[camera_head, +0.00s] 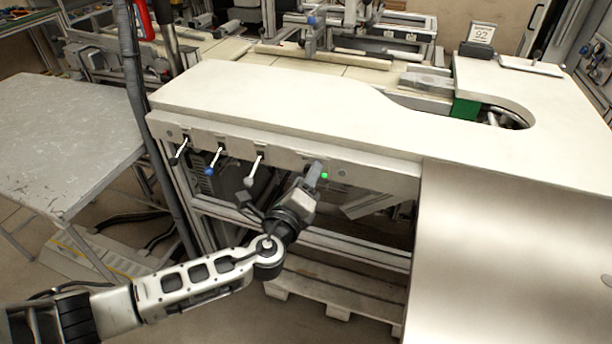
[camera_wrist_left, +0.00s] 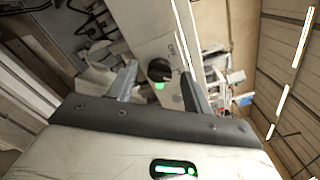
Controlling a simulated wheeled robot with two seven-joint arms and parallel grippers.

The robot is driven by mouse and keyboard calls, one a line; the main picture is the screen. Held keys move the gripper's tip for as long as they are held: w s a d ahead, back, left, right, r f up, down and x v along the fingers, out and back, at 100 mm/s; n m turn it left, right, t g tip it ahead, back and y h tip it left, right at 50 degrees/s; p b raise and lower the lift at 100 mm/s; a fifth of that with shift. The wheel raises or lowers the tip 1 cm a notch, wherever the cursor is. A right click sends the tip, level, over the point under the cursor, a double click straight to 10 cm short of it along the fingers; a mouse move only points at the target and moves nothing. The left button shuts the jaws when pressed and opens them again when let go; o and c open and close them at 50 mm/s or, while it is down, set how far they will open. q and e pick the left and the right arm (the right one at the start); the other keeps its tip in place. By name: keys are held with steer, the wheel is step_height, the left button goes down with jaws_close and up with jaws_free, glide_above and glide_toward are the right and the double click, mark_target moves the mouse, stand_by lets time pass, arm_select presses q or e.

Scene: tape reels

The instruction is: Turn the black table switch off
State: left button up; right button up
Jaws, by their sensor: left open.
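The black switch is a round black knob (camera_wrist_left: 159,70) on the pale front panel of the table, beside a lit green light (camera_wrist_left: 160,86) in the left wrist view. In the head view the green light (camera_head: 324,176) shows on the table's front edge, and the knob is hidden behind my gripper. My left gripper (camera_head: 315,172) is at the panel just left of the light. In the wrist view, my left gripper (camera_wrist_left: 158,73) is open, with the knob between its fingers in the picture; I cannot tell whether they touch it. My right gripper is not in view.
Several levers stick out of the front edge left of my gripper, including a blue one (camera_head: 214,160) and a white one (camera_head: 253,171). The white tabletop (camera_head: 290,100) is largely bare. A grey table (camera_head: 60,140) stands at the left. A wooden pallet (camera_head: 335,290) lies below.

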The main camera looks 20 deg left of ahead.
arm_select(q)
steer(key=shift+w, duration=0.35)
steer(key=c, duration=1)
steer(key=shift+o, duration=0.2)
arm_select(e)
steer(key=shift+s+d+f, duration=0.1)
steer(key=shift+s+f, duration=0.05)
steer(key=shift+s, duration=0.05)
